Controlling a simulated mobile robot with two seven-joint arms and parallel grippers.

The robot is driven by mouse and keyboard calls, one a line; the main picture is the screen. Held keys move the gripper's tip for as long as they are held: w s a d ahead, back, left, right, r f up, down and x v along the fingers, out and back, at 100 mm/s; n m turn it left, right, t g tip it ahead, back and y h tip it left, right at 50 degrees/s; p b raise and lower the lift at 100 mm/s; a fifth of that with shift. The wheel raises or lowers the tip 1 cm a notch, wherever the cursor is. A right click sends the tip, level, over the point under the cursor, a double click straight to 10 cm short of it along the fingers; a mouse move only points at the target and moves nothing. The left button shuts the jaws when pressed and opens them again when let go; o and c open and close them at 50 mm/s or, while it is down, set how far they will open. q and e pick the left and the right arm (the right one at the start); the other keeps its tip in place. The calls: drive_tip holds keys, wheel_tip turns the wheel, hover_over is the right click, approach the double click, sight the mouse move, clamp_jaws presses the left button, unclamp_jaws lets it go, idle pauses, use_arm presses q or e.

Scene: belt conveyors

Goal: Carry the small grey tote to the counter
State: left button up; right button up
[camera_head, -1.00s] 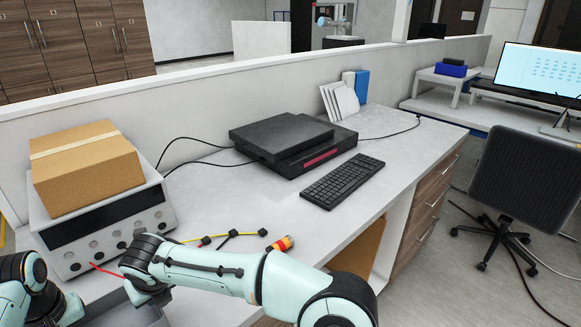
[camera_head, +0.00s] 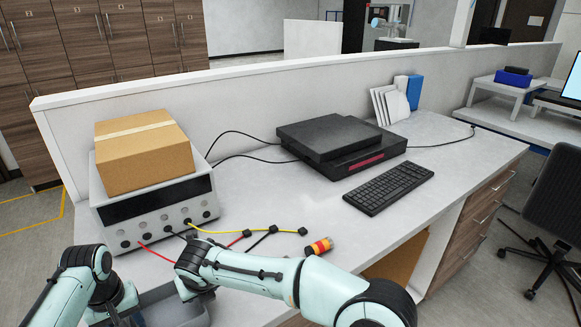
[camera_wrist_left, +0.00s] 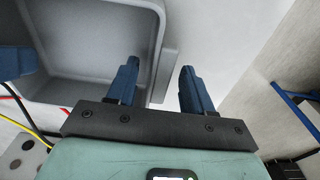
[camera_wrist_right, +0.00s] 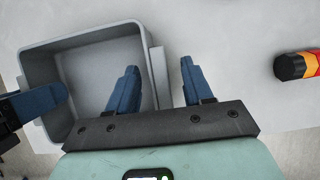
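The small grey tote (camera_head: 192,312) shows in part at the bottom of the head view, between my two arms and largely hidden by them. My left gripper (camera_wrist_left: 160,82) is open at one side wall of the tote (camera_wrist_left: 60,88). One finger is over the inside and the other outside the wall. My right gripper (camera_wrist_right: 157,78) is open in the same way at another wall of the tote (camera_wrist_right: 38,70). Both finger pairs show a gap around the wall. The pale counter (camera_head: 300,200) lies beyond.
A power supply (camera_head: 155,210) with a cardboard box (camera_head: 143,152) on top stands at the counter's left. Coloured leads, a red-yellow cylinder (camera_head: 320,246), a keyboard (camera_head: 388,187) and a black device (camera_head: 340,145) lie on it. Counter space between power supply and keyboard is partly bare.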

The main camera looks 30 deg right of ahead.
idle(0.4)
use_arm(q)
wheel_tip(320, 180, up, 12)
drive_tip(key=shift+s, duration=0.4)
use_arm(e)
drive_tip(key=shift+r, duration=0.15)
drive_tip(key=v, duration=1.2)
idle(0.3)
